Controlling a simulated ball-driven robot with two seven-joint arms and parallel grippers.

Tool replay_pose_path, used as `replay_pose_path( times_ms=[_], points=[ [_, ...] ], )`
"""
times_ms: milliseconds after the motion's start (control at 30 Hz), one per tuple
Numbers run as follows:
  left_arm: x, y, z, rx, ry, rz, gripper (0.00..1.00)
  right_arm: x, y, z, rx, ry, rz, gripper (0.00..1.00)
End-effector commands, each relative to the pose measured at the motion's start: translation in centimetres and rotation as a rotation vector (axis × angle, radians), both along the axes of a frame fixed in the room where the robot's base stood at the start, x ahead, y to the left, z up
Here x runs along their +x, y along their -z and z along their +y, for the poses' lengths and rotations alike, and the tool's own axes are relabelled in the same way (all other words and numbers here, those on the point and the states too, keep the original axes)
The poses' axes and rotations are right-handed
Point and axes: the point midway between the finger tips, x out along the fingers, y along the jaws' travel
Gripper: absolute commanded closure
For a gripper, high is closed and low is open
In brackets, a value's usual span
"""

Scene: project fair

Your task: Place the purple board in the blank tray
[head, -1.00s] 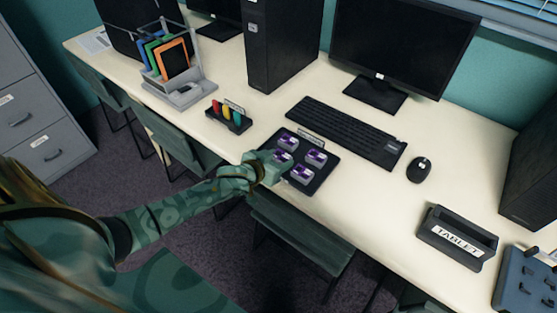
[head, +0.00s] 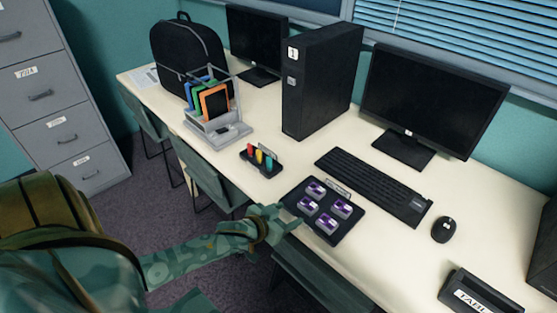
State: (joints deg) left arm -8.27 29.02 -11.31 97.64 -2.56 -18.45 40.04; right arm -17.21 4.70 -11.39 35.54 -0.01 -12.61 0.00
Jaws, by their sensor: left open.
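Several purple boards, each on a pale block, sit in a dark flat tray (head: 298,190) near the desk's front edge. They are a back board (head: 316,188), a right board (head: 341,207), a front board (head: 327,223) and a left board (head: 308,205). A small label stands at the tray's back edge, too small to read. My left gripper (head: 290,215) is open and empty, just off the tray's front left edge and apart from the left board. My right gripper is not in view.
A keyboard (head: 374,187) lies behind the tray, with a mouse (head: 446,229) to its right. A holder with coloured pieces (head: 261,160) stands to the left. A tablet holder (head: 482,296) is at the lower right. The desk between tray and tablet holder is clear.

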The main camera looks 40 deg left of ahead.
Motion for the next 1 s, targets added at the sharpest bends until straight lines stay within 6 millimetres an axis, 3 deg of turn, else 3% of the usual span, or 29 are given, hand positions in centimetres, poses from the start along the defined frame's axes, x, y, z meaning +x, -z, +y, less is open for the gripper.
replay_pose_path(
  times_ms=[133,467,567,633,733,800,900,1000],
  points=[
    [-1.8,-0.9,0.1,0.001,0.0,0.0,0.41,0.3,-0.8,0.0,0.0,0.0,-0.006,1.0],
    [-2.4,-0.7,0.2,0.002,-0.001,0.005,0.41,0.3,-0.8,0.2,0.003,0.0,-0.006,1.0],
    [-3.6,2.2,0.7,0.021,-0.015,0.063,0.41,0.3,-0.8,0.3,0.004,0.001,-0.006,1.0],
    [-5.8,6.5,1.2,0.051,-0.03,0.151,0.41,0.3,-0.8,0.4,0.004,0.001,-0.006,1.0],
    [-11.9,14.9,1.5,0.113,-0.036,0.344,0.41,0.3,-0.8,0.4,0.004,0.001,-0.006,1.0],
    [-17.8,20.6,0.9,0.151,-0.018,0.498,0.41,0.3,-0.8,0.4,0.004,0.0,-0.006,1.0],
    [-26.9,26.7,-1.1,0.19,0.033,0.704,0.41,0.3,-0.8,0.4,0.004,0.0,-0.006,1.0],
    [-35.2,30.1,-3.4,0.212,0.101,0.872,0.41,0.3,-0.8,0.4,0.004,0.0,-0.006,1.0]
  ],
)
